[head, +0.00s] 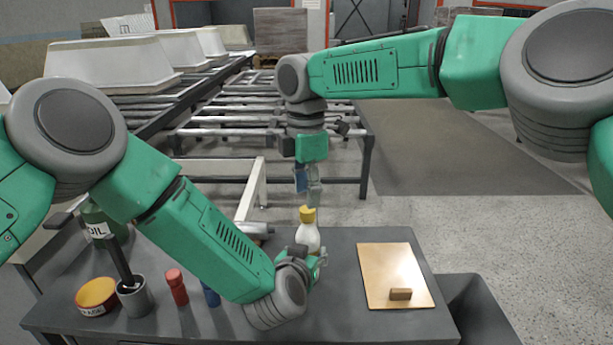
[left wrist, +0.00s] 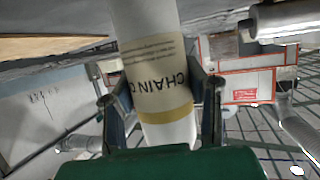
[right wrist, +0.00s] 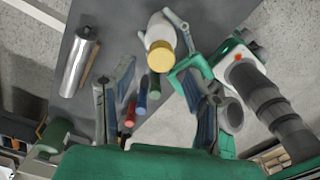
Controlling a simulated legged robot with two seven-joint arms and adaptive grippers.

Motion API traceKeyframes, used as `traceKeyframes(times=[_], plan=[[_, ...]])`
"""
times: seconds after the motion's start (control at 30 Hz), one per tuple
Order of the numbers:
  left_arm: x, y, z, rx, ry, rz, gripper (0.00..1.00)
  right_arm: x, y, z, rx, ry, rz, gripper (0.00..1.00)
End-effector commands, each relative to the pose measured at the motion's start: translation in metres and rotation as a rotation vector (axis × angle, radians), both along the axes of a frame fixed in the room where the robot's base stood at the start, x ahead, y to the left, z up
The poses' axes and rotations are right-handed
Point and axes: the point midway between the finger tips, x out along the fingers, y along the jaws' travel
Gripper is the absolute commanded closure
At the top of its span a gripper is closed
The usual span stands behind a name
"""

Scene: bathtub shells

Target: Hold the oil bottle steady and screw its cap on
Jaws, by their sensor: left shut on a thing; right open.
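The white oil bottle (head: 308,238) stands on the grey table, with its yellow cap (head: 308,214) sitting on top. How tightly the cap is seated cannot be told. In the left wrist view the bottle (left wrist: 155,60) shows a tan label with "CHAIN O". My left gripper (head: 314,264) is shut around the bottle's body, one finger on each side. My right gripper (head: 308,190) is open and points down just above the cap. In the right wrist view the cap (right wrist: 160,57) appears beyond the right gripper's fingers, apart from them.
A brown board (head: 385,262) with a small wooden block (head: 400,294) lies right of the bottle. Left are a red bottle (head: 177,288), a blue item (head: 210,294), a grey cup (head: 136,300), a yellow tin (head: 96,294) and a green OIL can (head: 105,222). Roller racks stand behind.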

Motion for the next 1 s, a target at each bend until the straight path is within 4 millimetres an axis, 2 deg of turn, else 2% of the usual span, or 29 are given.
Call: traceKeyframes(times=[0.1, 0.3, 0.67, 0.8, 1.0], plan=[[0.000, 0.000, 0.000, 0.000, 0.001, -0.001, 1.00, -0.001, 0.000, -0.020, 0.000, 0.003, 0.000, 0.57], [0.000, 0.000, 0.000, 0.000, 0.001, -0.001, 1.00, 0.000, -0.001, -0.040, 0.000, 0.001, -0.001, 0.57], [0.000, 0.000, 0.000, 0.000, 0.001, -0.001, 1.00, 0.000, -0.001, -0.044, 0.000, -0.001, -0.001, 0.57], [-0.001, 0.000, 0.000, 0.000, 0.001, -0.001, 1.00, 0.000, -0.001, -0.044, 0.000, -0.001, -0.001, 1.00], [-0.001, -0.001, 0.000, 0.000, 0.001, -0.001, 1.00, 0.000, 0.000, -0.043, -0.001, -0.003, -0.033, 1.00]])
